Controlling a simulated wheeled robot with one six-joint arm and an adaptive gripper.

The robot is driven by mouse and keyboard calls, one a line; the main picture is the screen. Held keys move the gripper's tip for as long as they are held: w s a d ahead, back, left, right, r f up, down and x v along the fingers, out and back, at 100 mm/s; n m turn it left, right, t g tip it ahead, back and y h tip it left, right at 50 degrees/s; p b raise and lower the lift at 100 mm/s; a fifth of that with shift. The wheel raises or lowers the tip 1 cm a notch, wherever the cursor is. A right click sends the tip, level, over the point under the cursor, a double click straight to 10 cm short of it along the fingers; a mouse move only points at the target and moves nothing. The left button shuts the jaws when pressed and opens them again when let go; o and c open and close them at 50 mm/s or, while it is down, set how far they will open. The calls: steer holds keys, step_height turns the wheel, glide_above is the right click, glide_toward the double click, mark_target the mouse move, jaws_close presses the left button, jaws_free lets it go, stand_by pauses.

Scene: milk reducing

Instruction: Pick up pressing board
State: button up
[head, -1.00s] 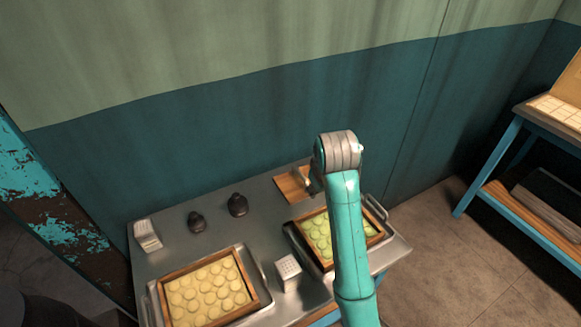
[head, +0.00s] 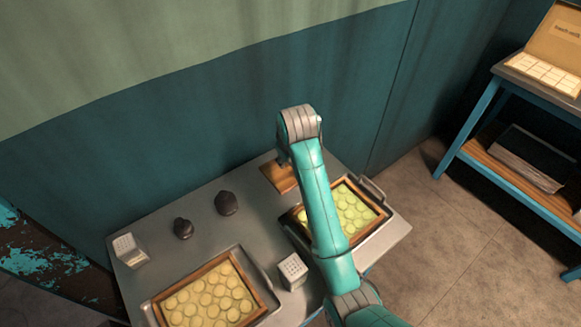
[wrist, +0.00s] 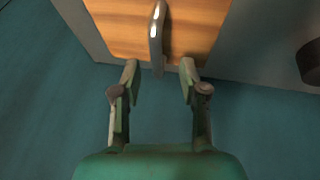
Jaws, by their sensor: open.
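The pressing board (head: 279,177) is a flat wooden board lying at the back edge of the metal table, partly hidden behind my arm in the head view. In the wrist view the board (wrist: 190,35) shows at the top, with a shiny metal handle (wrist: 157,38) standing up along its middle. My gripper (wrist: 158,72) is open and empty. Its two fingertips lie at the board's near edge in that picture, one on each side of the handle's line. The gap in height between fingers and board is hard to tell.
The metal table (head: 190,255) carries a front tray of pale rounds (head: 262,292) and a right tray of greenish rounds (head: 383,212). A wall rises close behind; a blue shelf (head: 470,120) stands right.

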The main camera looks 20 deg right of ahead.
mark_target(284, 180)
steer(key=shift+x, duration=2.55)
steer(key=shift+w+d+r, duration=0.1)
steer(key=shift+d, duration=0.05)
jaws_close()
